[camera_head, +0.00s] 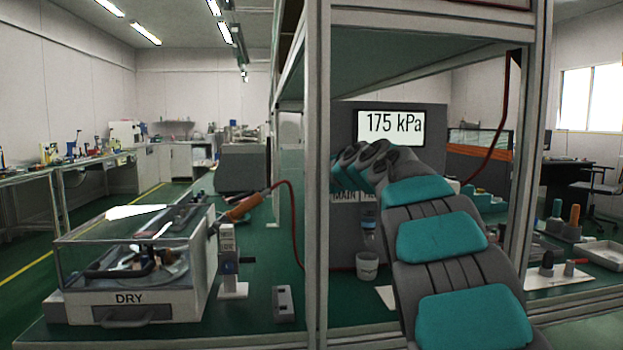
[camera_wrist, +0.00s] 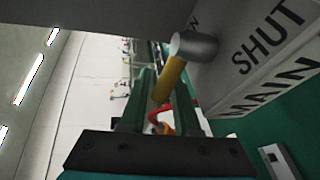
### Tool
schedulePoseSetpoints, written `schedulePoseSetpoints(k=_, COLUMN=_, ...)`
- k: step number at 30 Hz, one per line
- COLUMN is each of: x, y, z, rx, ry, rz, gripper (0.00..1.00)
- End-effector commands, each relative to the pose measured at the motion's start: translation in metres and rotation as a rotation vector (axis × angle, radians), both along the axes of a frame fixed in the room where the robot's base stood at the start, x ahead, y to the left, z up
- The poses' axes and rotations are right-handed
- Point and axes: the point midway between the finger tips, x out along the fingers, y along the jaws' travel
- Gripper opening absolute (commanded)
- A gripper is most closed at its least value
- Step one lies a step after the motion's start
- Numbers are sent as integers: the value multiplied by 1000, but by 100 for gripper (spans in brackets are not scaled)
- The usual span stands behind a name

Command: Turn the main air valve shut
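The main air valve shows in the wrist view as a yellow lever (camera_wrist: 170,79) on a grey metal hub (camera_wrist: 194,45). The hub sticks out from a grey panel (camera_wrist: 232,82) lettered SHUT and MAIN. My gripper (camera_wrist: 163,78) is open, its two green fingers apart. The lever's free end appears in the gap between the fingers, nearer the right one; I cannot tell whether they touch. In the head view my arm reaches to the pressure box (camera_head: 345,222) with a 175 kPa display (camera_head: 391,126), and hides the valve and the gripper.
A frame post (camera_head: 316,180) stands close left of my arm, with a shelf (camera_head: 400,45) above. A clear-lidded box marked DRY (camera_head: 128,299) sits at left. A red hose (camera_head: 297,215) leads to an orange-handled tool (camera_head: 244,207).

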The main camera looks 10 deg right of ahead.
Motion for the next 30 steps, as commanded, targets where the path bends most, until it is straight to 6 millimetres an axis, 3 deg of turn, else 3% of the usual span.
schedulePoseSetpoints(k=11, x=5, y=2, z=-2, rx=1, ry=0, rz=-1, gripper=30)
schedulePoseSetpoints(k=20, x=5, y=2, z=-2, rx=0, ry=0, rz=-1, gripper=0)
schedulePoseSetpoints(k=30, x=5, y=2, z=-2, rx=0, ry=0, rz=0, gripper=0)
